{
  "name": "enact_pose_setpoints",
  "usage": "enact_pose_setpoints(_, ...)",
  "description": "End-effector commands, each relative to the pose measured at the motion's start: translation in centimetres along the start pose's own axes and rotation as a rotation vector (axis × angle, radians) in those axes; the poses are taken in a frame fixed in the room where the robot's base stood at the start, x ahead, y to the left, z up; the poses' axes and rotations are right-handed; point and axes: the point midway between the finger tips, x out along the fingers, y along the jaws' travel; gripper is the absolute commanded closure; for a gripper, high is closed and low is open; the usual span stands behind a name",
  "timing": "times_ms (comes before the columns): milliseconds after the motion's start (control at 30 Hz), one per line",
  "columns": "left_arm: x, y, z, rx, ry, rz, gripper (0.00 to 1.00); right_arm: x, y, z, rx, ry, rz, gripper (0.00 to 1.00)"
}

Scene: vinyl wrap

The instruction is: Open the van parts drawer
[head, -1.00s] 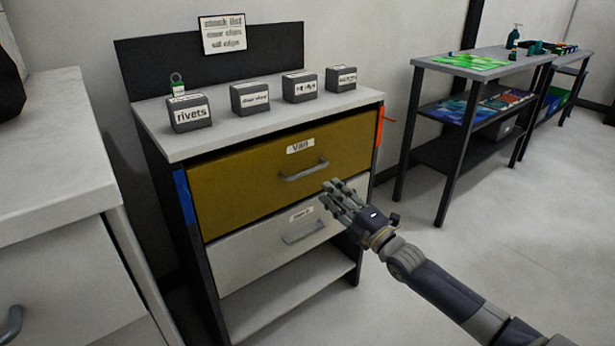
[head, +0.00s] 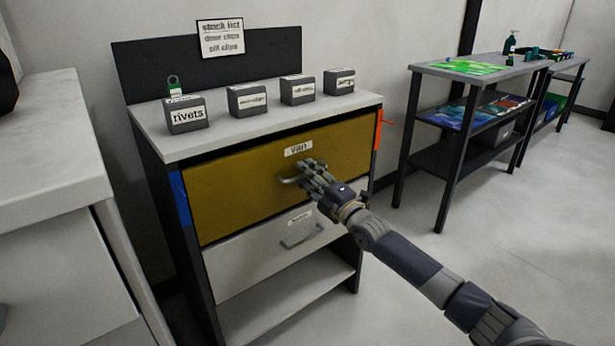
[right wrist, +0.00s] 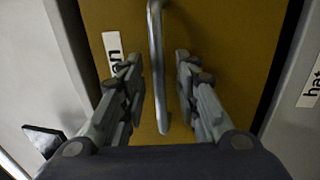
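The van drawer (head: 240,187) has a mustard-yellow front with a "van" label (head: 298,148) and is closed in the cabinet. Its grey bar handle (head: 288,181) is partly hidden by my right gripper (head: 310,174) in the head view. In the right wrist view the handle (right wrist: 156,60) runs between the two open fingers of the gripper (right wrist: 158,85), with a gap on each side. The fingers point at the yellow front. My left gripper is not in view.
A white drawer (head: 265,255) with its own handle sits below, above an open shelf. Several labelled grey boxes, including rivets (head: 186,115), stand on the cabinet top (head: 225,132). A white counter (head: 50,150) is at left. A shelved table (head: 470,70) stands at right; floor there is clear.

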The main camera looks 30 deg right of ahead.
Motion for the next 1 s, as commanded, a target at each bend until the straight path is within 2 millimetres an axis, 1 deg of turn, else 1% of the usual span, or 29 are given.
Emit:
enact_pose_setpoints(333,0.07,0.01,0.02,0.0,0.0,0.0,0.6,0.3,0.01,-0.03,0.0,0.001,0.0,0.7)
enact_pose_setpoints(367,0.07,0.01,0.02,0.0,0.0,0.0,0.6,0.3,0.01,-0.03,0.0,0.001,0.0,0.73)
enact_pose_setpoints(400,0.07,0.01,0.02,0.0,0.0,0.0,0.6,0.29,0.01,-0.03,0.0,0.001,0.0,0.82)
enact_pose_setpoints(467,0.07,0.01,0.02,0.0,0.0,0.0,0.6,0.29,0.01,-0.03,0.0,0.0,0.0,0.95)
enact_pose_setpoints(500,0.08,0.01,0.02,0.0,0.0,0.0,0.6,0.29,0.01,-0.03,0.0,0.0,0.0,1.0)
enact_pose_setpoints(767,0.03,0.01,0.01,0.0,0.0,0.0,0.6,0.25,0.01,-0.03,0.0,0.0,-0.001,1.0)
enact_pose_setpoints(1000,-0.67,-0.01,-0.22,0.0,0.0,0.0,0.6,-0.26,0.14,-0.01,0.001,0.0,-0.004,1.0)
